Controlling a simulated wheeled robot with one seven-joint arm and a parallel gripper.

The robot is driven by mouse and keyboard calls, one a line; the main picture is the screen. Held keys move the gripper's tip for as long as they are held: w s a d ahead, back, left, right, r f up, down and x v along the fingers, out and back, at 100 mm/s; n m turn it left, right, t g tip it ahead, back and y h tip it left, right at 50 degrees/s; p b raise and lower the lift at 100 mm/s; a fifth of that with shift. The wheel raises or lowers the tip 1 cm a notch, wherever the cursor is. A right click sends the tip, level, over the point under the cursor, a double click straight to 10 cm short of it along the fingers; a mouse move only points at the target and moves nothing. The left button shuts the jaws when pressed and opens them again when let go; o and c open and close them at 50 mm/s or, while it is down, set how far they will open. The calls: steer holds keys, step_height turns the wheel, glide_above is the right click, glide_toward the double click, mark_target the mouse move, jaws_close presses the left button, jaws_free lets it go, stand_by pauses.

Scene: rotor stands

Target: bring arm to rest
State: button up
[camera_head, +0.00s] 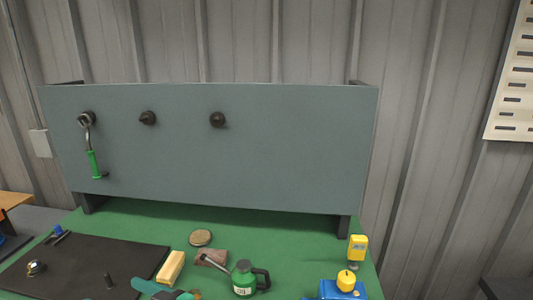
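My arm and my gripper do not show in the head view. A grey upright panel (290,150) stands on a green bench top (300,230). A crank with a green handle (95,163) hangs down from the left of its dark knobs. Two more dark knobs, a middle one (148,118) and a right one (217,119), stick out of the panel with nothing on them.
A black mat (70,265) lies at the front left. A green oil can (244,279), a yellow block (171,267), a brown cloth-like piece (212,258), a round disc (200,238), a yellow device (357,248) and a blue-and-yellow item (345,285) crowd the front. Bare bench shows between.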

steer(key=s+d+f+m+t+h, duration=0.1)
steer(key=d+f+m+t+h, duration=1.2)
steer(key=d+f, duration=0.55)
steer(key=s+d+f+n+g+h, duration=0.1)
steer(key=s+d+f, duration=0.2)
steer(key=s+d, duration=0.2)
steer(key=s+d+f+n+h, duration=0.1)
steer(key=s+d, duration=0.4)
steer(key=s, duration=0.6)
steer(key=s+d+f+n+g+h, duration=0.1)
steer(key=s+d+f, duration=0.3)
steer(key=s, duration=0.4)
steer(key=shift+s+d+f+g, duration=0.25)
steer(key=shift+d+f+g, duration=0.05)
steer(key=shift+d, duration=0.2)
